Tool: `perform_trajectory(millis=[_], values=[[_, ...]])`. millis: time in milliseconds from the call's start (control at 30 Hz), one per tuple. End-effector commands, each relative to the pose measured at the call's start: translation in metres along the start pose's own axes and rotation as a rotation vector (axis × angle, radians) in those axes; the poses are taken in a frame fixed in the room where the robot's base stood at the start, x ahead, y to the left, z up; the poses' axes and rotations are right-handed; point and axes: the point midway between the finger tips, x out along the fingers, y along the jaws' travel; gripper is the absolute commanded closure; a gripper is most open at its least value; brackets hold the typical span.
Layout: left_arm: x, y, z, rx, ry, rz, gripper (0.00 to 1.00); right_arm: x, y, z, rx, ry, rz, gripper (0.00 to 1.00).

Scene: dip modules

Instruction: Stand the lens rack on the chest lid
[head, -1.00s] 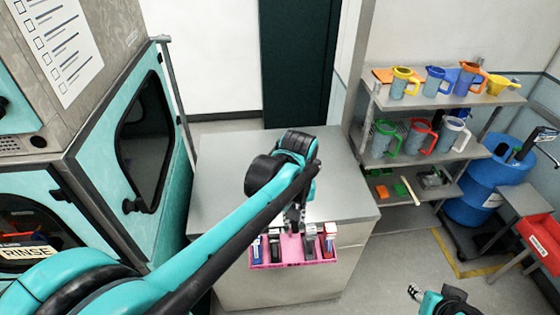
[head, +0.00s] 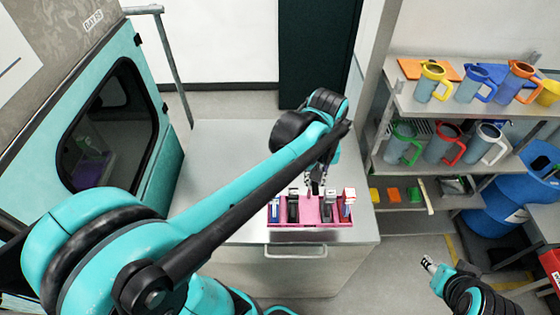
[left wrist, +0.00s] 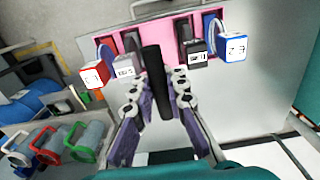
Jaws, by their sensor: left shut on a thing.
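The pink lens rack (head: 310,221) holds several upright modules with red, blue, grey and black parts. It is over the front edge of the grey chest lid (head: 225,160). My left gripper (head: 315,187) reaches down from above at the rack's middle and is shut on it. In the left wrist view the left fingers (left wrist: 155,88) close around a dark upright handle, with the pink rack (left wrist: 160,35) beyond. Whether the rack's underside touches the lid cannot be told. My right gripper (head: 430,264) is low at the right, away from the chest; its jaws are too small to judge.
A teal washer-like cabinet (head: 160,160) stands left of the chest. Shelves (head: 410,165) with coloured jugs stand close on the right, with a blue barrel (head: 500,205) beyond. The lid's left and back areas look bare. A handle (head: 295,252) sticks out from the chest front.

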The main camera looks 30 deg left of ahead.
Motion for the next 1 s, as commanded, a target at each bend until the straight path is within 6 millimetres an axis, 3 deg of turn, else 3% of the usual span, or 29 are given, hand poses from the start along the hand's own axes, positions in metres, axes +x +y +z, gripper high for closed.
perform_trajectory(millis=[267,700,1000], values=[[0.013,-0.015,-0.018,-0.004,0.000,0.000,1.00,0.001,0.000,0.001,0.000,0.000,0.000,0.60],[0.063,-0.066,-0.082,-0.003,0.000,0.000,1.00,0.002,0.000,0.002,0.000,0.000,0.000,0.60],[0.085,-0.074,-0.091,0.001,0.000,0.000,1.00,0.003,0.000,0.003,0.000,0.000,0.000,0.60]])
